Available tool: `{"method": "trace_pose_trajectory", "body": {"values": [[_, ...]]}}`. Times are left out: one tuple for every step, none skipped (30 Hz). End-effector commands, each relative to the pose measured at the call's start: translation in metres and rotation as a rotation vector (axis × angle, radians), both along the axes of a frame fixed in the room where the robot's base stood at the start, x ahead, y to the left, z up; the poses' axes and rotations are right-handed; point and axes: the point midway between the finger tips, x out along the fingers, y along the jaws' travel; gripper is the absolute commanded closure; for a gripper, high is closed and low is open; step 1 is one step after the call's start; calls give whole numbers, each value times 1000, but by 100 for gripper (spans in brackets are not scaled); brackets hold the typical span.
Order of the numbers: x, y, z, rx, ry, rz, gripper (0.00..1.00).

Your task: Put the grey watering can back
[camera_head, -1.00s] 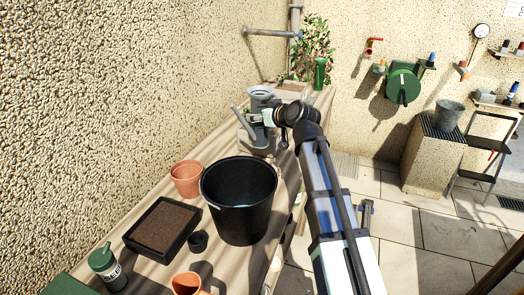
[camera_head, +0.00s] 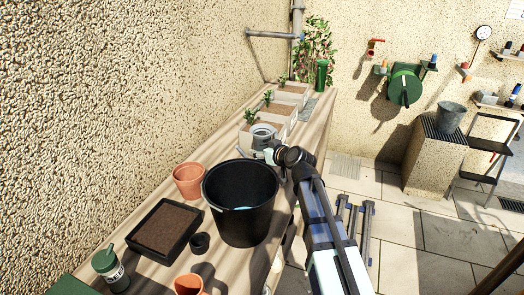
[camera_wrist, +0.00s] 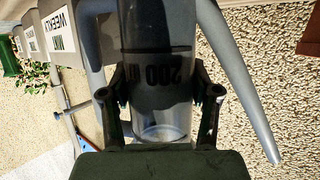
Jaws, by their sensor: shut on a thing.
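The grey watering can (camera_head: 263,133) shows behind the black bucket (camera_head: 240,205), its lower part hidden by the bucket and my gripper. In the wrist view its grey body (camera_wrist: 158,70), marked "200", fills the middle, with the long spout (camera_wrist: 238,80) slanting to the right and the handle (camera_wrist: 88,60) at the left. My gripper (camera_head: 268,155) is shut on the can's body; its fingers (camera_wrist: 160,95) sit on either side of it. I cannot tell whether the can touches the bench.
Planter boxes with soil and seedlings (camera_head: 290,93) line the bench (camera_head: 318,120) behind the can. The rough wall (camera_head: 120,90) borders the left side.

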Motion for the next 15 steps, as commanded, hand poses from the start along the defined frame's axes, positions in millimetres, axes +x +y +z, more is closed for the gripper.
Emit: {"method": "trace_pose_trajectory", "body": {"values": [[0,0,-1,2,-1,-1,96],[0,0,-1,2,-1,0,96],[0,0,0,2,-1,0,96],[0,0,0,2,-1,0,96],[0,0,0,2,-1,0,96],[0,0,0,2,-1,0,96],[0,0,0,2,-1,0,96],[0,0,-1,1,-2,0,96],[0,0,-2,1,-2,0,96],[0,0,-3,1,-2,0,96],[0,0,-4,1,-2,-1,96],[0,0,-5,1,-2,0,96],[0,0,-4,0,0,0,32],[0,0,-4,0,0,0,21],[0,0,-3,0,0,0,14]]}}
